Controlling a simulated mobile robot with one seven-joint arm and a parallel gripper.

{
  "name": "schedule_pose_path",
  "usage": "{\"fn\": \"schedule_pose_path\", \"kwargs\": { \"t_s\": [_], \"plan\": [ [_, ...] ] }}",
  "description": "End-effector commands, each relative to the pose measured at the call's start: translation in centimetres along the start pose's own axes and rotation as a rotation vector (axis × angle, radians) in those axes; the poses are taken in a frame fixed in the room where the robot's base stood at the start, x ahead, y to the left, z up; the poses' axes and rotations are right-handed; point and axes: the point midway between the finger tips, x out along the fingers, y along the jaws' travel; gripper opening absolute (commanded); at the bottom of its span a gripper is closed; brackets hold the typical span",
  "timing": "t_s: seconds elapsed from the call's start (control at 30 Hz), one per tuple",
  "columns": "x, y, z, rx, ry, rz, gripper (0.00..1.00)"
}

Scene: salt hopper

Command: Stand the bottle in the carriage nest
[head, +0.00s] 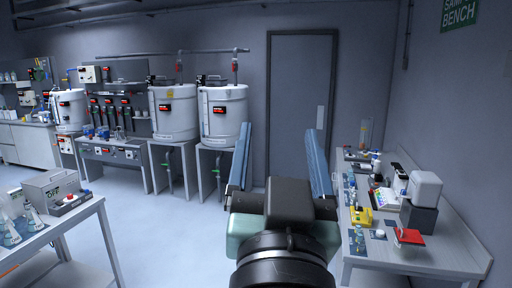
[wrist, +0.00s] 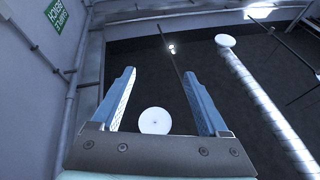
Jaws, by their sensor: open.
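My gripper (head: 278,128) is raised in the middle of the head view, its two blue fingers spread wide with nothing between them. In the wrist view my gripper (wrist: 158,73) is also open and empty, pointing up toward the dark ceiling. I cannot pick out with certainty the task's bottle or the carriage nest in either view. Small bottles and containers stand on the right bench (head: 440,262), too small to name surely. My gripper is apart from all of them.
A yellow device (head: 361,216) and a red pad (head: 408,236) are on the right bench. White tanks (head: 222,115) stand at the back beside a closed door (head: 297,100). Flasks (head: 33,215) and a grey box (head: 55,190) are at left. The floor (head: 165,225) between is clear.

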Motion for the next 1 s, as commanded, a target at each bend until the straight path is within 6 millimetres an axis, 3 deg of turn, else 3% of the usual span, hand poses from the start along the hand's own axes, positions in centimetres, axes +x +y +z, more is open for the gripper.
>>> {"fn": "schedule_pose_path", "kwargs": {
  "t_s": [0.03, 0.1, 0.2, 0.3, 0.67, 1.0],
  "plan": [
    [-0.5, -1.2, -3.9, -0.023, 0.115, -0.026, 0.78],
    [-1.4, -2.3, -7.8, -0.050, 0.238, -0.047, 0.78],
    [-2.7, -3.1, -11.3, -0.074, 0.355, -0.061, 0.78],
    [-3.3, -3.5, -12.8, -0.085, 0.407, -0.065, 0.78],
    [-3.4, -3.5, -12.8, -0.085, 0.410, -0.065, 0.78],
    [-5.8, -2.9, -6.8, -0.078, 0.408, -0.073, 0.78]
  ]
}}
